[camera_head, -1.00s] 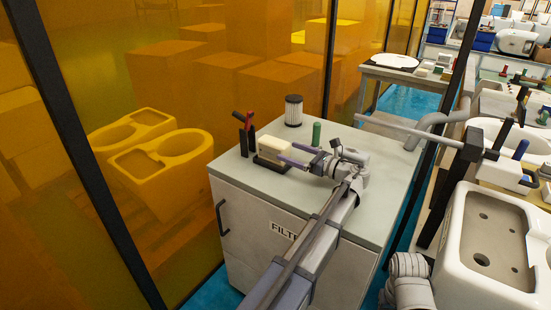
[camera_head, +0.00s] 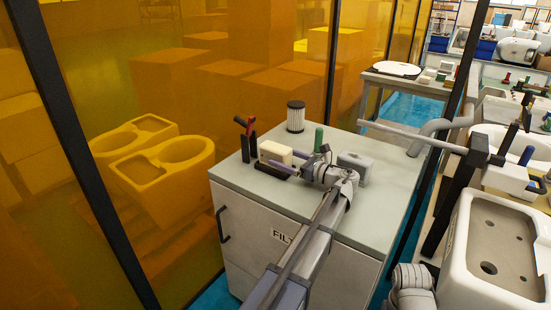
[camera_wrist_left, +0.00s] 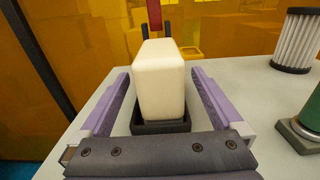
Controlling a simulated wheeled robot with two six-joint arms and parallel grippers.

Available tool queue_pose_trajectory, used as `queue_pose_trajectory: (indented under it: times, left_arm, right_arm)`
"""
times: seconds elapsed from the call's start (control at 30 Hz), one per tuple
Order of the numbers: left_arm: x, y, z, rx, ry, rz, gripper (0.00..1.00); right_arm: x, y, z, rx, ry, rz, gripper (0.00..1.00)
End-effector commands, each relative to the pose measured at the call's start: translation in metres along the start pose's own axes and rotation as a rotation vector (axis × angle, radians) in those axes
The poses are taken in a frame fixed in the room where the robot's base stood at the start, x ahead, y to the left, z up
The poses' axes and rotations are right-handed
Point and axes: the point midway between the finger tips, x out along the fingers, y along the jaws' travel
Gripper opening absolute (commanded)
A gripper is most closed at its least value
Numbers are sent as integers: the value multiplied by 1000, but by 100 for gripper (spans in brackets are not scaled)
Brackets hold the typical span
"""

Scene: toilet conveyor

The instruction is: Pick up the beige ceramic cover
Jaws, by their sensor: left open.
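The beige ceramic cover (camera_head: 275,152) is a small rounded block standing in a dark holder (camera_head: 271,170) on the grey cabinet top. My left gripper (camera_head: 281,159) is open, its purple fingers reaching towards the cover from the right. In the left wrist view the cover (camera_wrist_left: 160,80) stands upright between the two spread fingers (camera_wrist_left: 160,85), with a visible gap on each side. The dark holder (camera_wrist_left: 160,127) shows below it. My right gripper is not in view.
A red-and-black handled tool (camera_head: 245,137) stands just left of the cover. Amber panels rise behind the cabinet (camera_head: 390,176).

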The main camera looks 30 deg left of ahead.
Motion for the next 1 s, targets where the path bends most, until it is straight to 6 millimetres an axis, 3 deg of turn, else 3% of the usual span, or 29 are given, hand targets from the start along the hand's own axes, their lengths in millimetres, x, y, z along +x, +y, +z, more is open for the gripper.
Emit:
queue_pose_trajectory:
  times: [0.23,0.47,1.0]
  left_arm:
    - [35,0,-1,0,0,1,100]
    - [38,0,-1,0,0,0,100]
    - [37,0,-1,0,0,-1,40]
  right_arm:
    - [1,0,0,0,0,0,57]
    - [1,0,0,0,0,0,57]
    - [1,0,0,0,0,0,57]
